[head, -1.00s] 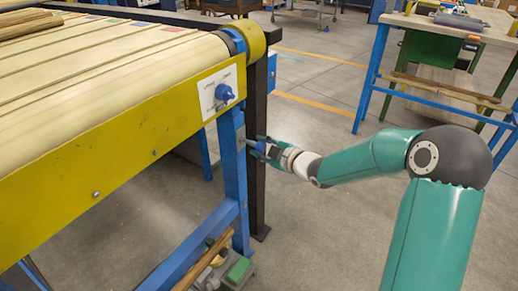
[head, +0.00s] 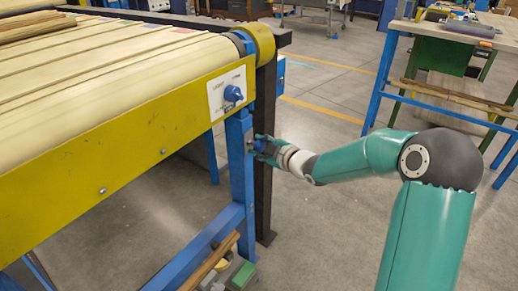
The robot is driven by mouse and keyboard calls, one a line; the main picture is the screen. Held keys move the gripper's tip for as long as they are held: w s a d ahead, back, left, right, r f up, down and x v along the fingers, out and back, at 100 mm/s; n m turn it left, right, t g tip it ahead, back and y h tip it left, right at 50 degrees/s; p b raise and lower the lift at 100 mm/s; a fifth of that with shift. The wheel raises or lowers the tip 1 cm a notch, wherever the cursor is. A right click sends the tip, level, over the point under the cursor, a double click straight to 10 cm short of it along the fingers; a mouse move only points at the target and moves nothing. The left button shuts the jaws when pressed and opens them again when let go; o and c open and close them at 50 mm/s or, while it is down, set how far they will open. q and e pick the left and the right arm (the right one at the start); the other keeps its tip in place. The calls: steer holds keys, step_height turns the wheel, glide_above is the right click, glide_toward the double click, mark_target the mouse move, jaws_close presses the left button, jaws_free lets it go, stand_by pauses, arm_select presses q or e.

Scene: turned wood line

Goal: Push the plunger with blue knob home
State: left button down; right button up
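A blue knob (head: 233,94) sticks out from a white plate (head: 226,92) on the yellow side of the conveyor, near its end, in the head view. The shaft behind it is mostly hidden, so I cannot tell how far it stands out. My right gripper (head: 256,146) is below and to the right of the knob, beside the blue leg. A small blue patch shows at its fingers; I cannot tell whether it is part of the gripper. The gripper is too small to tell open from shut. My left gripper is not in view.
The conveyor (head: 105,133) fills the left, with wood strips (head: 30,24) on top. A blue leg (head: 240,170) and a dark post (head: 265,160) stand beside my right gripper. A bench (head: 470,40) stands at the upper right. The floor between is clear.

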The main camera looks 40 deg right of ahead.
steer(key=o, duration=0.4)
steer(key=shift+w+a+f, duration=0.2)
steer(key=shift+w, duration=0.1)
steer(key=shift+s+d+r, duration=0.1)
steer(key=shift+s, duration=0.1)
steer(key=shift+s+d+r, duration=0.1)
steer(key=shift+s+r, duration=0.05)
steer(key=shift+s, duration=0.15)
steer(key=v, duration=1.1)
steer(key=shift+s, duration=0.1)
